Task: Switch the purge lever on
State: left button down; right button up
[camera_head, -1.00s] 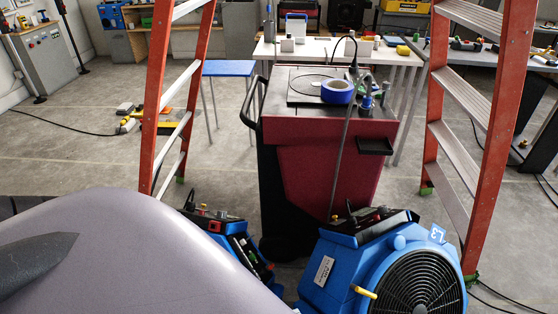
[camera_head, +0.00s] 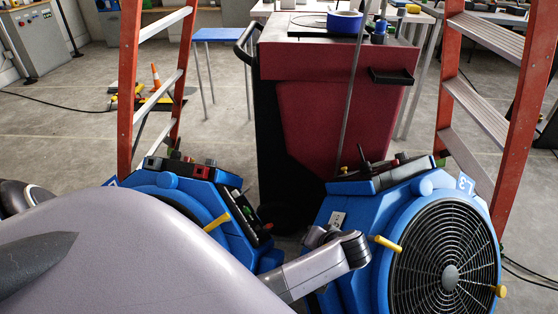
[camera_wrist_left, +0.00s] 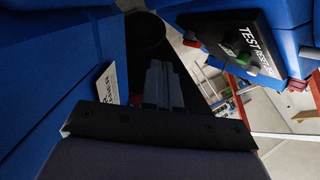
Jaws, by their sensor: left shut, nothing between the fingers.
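I cannot tell by any label which part is the purge lever. A yellow lever (camera_head: 217,222) sticks out of the left blue machine (camera_head: 176,188). Another yellow lever (camera_head: 387,243) sticks out of the right blue fan machine (camera_head: 345,205), which is marked L3. A grey link of my arm (camera_head: 318,270) reaches up between the two machines, its end beside the right one's lever. The fingers are hidden in the head view. In the left wrist view, my left gripper (camera_wrist_left: 162,85) is shut and empty, between blue housings. My right gripper is not in view.
A black panel marked TEST and RESET (camera_wrist_left: 243,48) is close at the wrist view's upper right. A red and black cart (camera_head: 330,110) stands behind the machines. Orange ladders flank it, left (camera_head: 128,90) and right (camera_head: 445,75). Open floor lies at the left.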

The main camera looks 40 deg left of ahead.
aim_at(268, 226)
pick_arm(q)
jog(key=shift+w+a+r+n+g+y+b, duration=0.3)
jog(key=shift+w+a+n+g+y, duration=0.1)
jog(key=shift+n+y, duration=0.1)
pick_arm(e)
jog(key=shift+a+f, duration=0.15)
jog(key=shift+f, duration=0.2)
pick_arm(q)
jog(key=a+f+b, duration=0.4)
jog(key=a+f, duration=0.2)
jog(key=a, duration=0.4)
jog(key=shift+a+f, duration=0.2)
jog(key=shift+a, duration=0.15)
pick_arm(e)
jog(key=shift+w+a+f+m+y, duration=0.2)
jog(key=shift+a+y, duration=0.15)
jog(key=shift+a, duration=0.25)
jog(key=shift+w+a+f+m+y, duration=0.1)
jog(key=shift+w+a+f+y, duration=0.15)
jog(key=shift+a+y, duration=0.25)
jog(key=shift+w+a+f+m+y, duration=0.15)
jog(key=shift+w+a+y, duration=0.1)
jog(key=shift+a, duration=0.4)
pick_arm(q)
jog(key=shift+r, duration=0.1)
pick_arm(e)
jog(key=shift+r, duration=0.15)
